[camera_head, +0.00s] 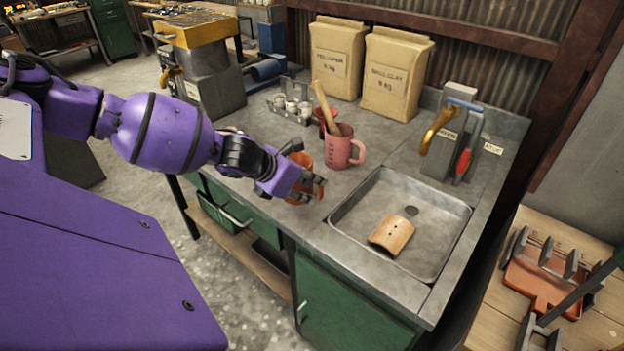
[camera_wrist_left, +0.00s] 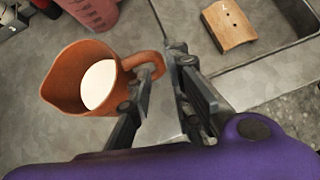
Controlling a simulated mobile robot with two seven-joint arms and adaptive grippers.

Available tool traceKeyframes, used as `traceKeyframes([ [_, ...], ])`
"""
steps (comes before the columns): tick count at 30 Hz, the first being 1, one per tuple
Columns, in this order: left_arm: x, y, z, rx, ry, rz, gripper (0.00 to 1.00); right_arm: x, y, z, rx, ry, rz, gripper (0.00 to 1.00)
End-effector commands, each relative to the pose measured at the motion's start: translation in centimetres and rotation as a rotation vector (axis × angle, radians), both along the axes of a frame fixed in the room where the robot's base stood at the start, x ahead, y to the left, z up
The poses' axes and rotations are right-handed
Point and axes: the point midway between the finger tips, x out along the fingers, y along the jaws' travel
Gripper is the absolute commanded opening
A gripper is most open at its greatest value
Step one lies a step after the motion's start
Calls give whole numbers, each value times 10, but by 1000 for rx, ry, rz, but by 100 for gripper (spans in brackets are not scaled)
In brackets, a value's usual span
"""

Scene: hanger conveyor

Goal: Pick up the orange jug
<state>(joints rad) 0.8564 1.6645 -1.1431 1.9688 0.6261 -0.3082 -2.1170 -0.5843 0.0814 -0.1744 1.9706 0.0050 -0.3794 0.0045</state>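The orange jug (camera_wrist_left: 68,75) stands upright on the grey worktop, with a white round area showing inside it in the left wrist view. In the head view the jug (camera_head: 300,161) is partly hidden by my left gripper. My left gripper (camera_head: 316,186) is low over the worktop beside the jug. In the wrist view the fingers of this gripper (camera_wrist_left: 160,66) are apart, with the jug's handle (camera_wrist_left: 148,59) at and between their tips. Whether a finger touches the handle is unclear. My right gripper is in neither view.
A pink jug (camera_head: 338,150) stands close behind the orange one. A sink (camera_head: 447,238) with a curved tan tile (camera_head: 391,235) lies to the right.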

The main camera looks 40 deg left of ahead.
Motion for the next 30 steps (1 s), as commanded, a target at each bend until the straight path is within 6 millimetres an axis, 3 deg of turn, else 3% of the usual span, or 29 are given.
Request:
traceKeyframes([
  [15, 47, -11, -47, -2, 1, 1, 18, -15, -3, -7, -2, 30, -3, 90],
  [24, 50, -12, -51, 0, 1, 1, 18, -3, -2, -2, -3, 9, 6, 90],
  [28, 50, -12, -51, 0, 1, 1, 3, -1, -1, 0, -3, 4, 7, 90],
  [30, 50, -12, -51, -1, 1, 1, 0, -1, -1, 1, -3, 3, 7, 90],
])
